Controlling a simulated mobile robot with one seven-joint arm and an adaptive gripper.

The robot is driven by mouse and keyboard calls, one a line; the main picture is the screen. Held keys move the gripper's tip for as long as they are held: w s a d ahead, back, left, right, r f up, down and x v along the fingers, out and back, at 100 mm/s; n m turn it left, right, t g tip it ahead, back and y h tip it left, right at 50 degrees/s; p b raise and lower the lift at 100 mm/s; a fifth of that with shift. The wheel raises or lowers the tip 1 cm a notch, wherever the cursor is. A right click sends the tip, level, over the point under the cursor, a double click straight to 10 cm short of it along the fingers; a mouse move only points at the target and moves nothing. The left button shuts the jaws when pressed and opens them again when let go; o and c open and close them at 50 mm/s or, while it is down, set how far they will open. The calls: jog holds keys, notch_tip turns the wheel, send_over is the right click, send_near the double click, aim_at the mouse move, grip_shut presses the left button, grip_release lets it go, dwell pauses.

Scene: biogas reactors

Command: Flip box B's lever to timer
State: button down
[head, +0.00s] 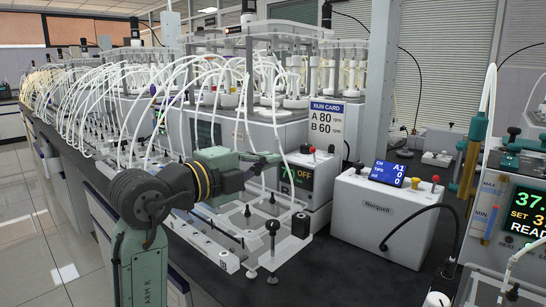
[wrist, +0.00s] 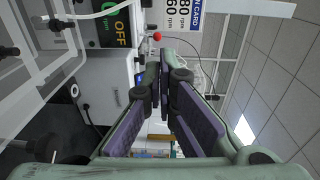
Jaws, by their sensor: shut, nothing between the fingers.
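A white control box (head: 322,185) with a dark display (head: 299,174) reading OFF stands behind my gripper; a red ball knob (head: 312,149) and a black knob (head: 331,149) rise from its top.
A run card (head: 327,117) reads A 80, B 60. A white Norquell box (head: 385,215) with a blue display (head: 388,174) stands to the right. A clear-topped rack (head: 235,235) lies below my arm, with tubes and bottles crowding the left. A metal post (head: 378,80) rises behind.

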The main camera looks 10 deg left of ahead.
jog(key=p, duration=0.3)
send_near(311, 148)
jog(key=x, duration=0.5)
jog(key=shift+x, duration=0.95)
jog(key=shift+r+p, duration=0.15)
jog(key=shift+p, duration=0.25)
jog(key=shift+d+r+g, duration=0.1)
jog(key=shift+g, duration=0.2)
jog(key=shift+w+d+r+g+y+p, duration=0.1)
jog(key=shift+w+r+g+y+p, duration=0.15)
jog(key=shift+y+p, duration=0.25)
